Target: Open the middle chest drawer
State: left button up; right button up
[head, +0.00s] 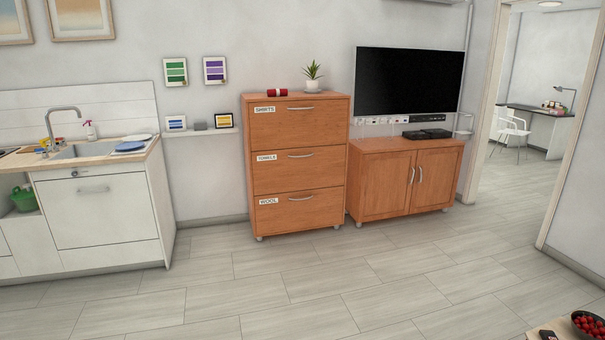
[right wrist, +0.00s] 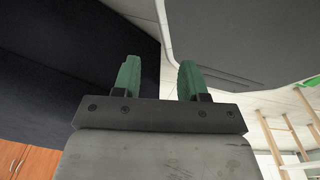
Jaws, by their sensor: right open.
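The wooden chest (head: 297,163) stands against the back wall in the head view, with three drawers labelled SHIRTS, TOWELS and WOOL from top to bottom. The middle drawer (head: 292,170), labelled TOWELS, is shut flush, and its metal bar handle (head: 301,155) is free. The chest is some distance off across the floor. My right gripper (right wrist: 157,80) shows only in the right wrist view; its two green fingers are apart with nothing between them. My left gripper is in neither view.
A two-door cabinet (head: 402,182) stands right of the chest, under a television (head: 409,81). A white kitchen counter (head: 96,212) is on the left. A low table (head: 552,329) with a fruit bowl is at the bottom right. The floor (head: 290,275) before the chest is clear.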

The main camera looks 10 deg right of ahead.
aim_at(296, 169)
jog(key=u, duration=1.05)
jog(key=i+z, duration=0.25)
jog(key=i, duration=0.25)
jog(key=i+z, duration=0.2)
jog(key=i, duration=0.35)
jog(key=i+j+z, duration=0.1)
jog(key=i+z, duration=0.15)
jog(key=i, duration=0.25)
jog(key=i+j+z, duration=0.2)
jog(key=i, duration=0.3)
jog(key=i+l+z, duration=0.3)
jog(key=i, duration=0.55)
jog(key=i+z, duration=0.35)
jog(key=i, duration=0.5)
jog(key=i+j+z, duration=0.3)
jog(key=i, duration=0.55)
jog(key=i+u, duration=0.25)
jog(key=i, duration=0.15)
jog(key=i+l+u, duration=0.55)
jog(key=i, duration=0.2)
